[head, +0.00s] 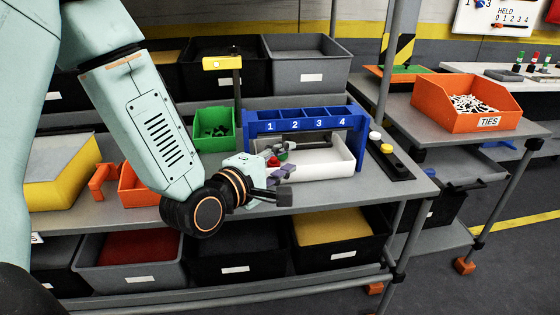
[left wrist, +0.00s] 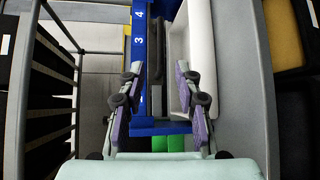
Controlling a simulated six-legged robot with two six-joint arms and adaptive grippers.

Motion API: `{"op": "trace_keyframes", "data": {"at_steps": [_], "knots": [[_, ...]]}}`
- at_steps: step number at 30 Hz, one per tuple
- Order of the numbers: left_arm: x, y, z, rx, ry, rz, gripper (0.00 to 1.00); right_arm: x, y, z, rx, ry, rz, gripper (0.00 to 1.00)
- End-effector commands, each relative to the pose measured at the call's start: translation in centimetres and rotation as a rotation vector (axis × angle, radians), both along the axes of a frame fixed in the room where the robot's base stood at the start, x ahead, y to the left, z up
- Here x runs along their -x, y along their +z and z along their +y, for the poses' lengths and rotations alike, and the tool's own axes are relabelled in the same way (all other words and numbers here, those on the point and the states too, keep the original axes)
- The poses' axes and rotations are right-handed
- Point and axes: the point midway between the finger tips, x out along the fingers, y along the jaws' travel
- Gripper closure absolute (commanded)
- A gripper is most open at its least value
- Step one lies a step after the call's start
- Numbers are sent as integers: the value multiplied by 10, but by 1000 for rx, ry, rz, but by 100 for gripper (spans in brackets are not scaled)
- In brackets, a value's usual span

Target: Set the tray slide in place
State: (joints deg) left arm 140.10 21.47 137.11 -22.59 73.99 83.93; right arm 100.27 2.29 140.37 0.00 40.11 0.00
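A blue rack (head: 305,116) marked 1 to 4 stands on the grey shelf top. A white tray (head: 325,172) sits in front of and partly under it. Dark and grey parts (head: 312,139) show between them; I cannot tell whether these are the tray slide. My left gripper (head: 277,180) is at the tray's left front, covering its left end. In the left wrist view, its purple-padded fingers (left wrist: 158,100) are apart with nothing clearly gripped. The rack (left wrist: 139,62) and the tray (left wrist: 203,50) lie beyond them. My right gripper is out of view.
A green bin (head: 213,127) stands left of the rack. A dark strip with white and yellow knobs (head: 390,160) lies to its right. An orange TIES bin (head: 478,102) stands on the right-hand table. Orange pieces (head: 102,182) lie at left. Bins fill the lower shelf.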

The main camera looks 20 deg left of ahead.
Motion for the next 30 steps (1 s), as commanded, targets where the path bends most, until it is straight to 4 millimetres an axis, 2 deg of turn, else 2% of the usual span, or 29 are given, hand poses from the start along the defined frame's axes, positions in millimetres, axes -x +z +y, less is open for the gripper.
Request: {"op": "trace_keyframes", "data": {"at_steps": [7, 30], "knots": [[13, 3, 2, 2, -1, -3, 66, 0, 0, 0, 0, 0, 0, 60], [16, 2, 2, 2, -2, -1, 66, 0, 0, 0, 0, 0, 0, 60]]}}
